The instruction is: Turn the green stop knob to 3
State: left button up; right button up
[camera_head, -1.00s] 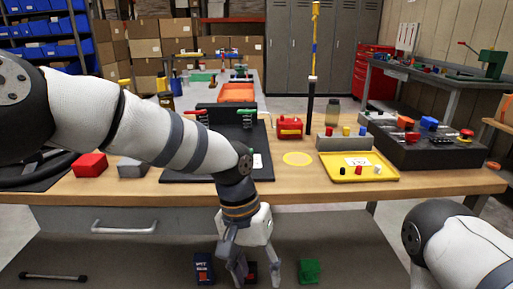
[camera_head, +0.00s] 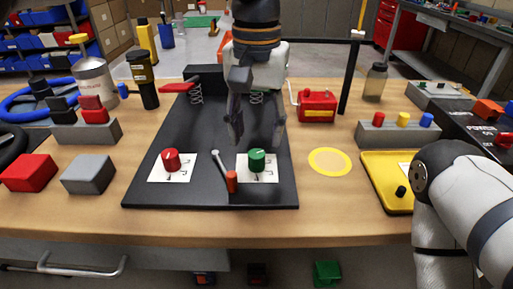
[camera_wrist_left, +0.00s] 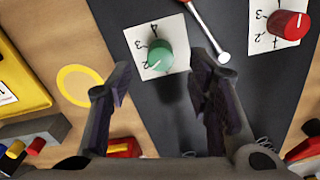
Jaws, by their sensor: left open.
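The green stop knob (camera_head: 257,161) stands on a white numbered card on the black board (camera_head: 215,192), in front of my left gripper. Its pointer mark faces to the right and slightly back in the head view. The green knob also shows in the left wrist view (camera_wrist_left: 160,55), with the numbers 2, 3 and 4 on its card. My left gripper (camera_head: 256,138) is open and empty above the board, its fingers pointing down just behind the knob. In the wrist view its fingertips (camera_wrist_left: 160,82) are apart, with the knob beyond them. My right gripper is not in view.
A red box (camera_head: 317,106) stands to the right, near a yellow ring (camera_head: 330,161) on the table. A yellow tray (camera_head: 376,181) lies further right.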

aim_at(256, 153)
pick_arm(q)
notch_tip(256, 153, down, 6)
jog(key=shift+w+r, duration=0.1)
jog(key=shift+w, duration=0.05)
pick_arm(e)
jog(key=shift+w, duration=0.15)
pick_arm(q)
grip_shut()
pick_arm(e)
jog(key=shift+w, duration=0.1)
